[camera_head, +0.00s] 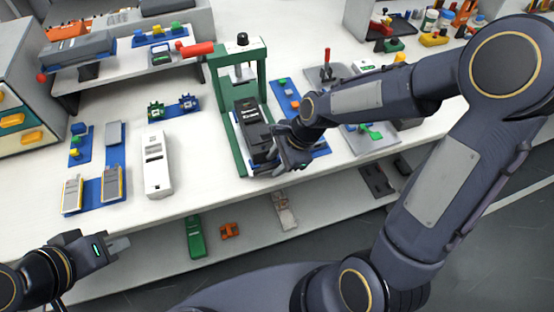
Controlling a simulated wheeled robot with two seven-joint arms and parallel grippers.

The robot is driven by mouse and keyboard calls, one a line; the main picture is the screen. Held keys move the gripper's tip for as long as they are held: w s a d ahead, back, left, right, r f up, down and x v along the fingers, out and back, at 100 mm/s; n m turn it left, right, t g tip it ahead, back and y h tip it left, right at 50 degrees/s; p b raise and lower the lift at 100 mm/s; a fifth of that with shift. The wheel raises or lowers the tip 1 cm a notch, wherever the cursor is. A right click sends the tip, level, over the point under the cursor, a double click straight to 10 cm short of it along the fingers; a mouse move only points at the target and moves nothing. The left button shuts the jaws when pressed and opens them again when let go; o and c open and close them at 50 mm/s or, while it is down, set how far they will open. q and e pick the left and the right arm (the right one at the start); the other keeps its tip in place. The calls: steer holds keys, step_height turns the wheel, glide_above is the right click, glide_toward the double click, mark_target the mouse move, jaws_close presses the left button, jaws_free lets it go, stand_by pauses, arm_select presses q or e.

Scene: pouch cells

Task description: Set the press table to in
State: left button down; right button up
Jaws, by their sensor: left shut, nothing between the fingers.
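The press (218,112) has a green frame, a black knob on top and a red lever (196,49) pointing left. Its dark press table (251,118) lies low between the uprights and reaches toward the front edge of the bench. My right gripper (287,158) is at the front right end of the press table, seeming to touch it or be very close. Its fingers are dark and overlap the table, so their opening is hidden. My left gripper (118,244) is shut and empty, low at the left in front of the bench, well away from the press.
A white device (156,164) stands left of the press, with blue trays (93,200) of pouch cells beyond it. Another blue tray (318,146) lies to the right, partly behind my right arm. A lower shelf holds a green item (195,237) and an orange item (229,230).

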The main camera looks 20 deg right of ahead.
jaws_close()
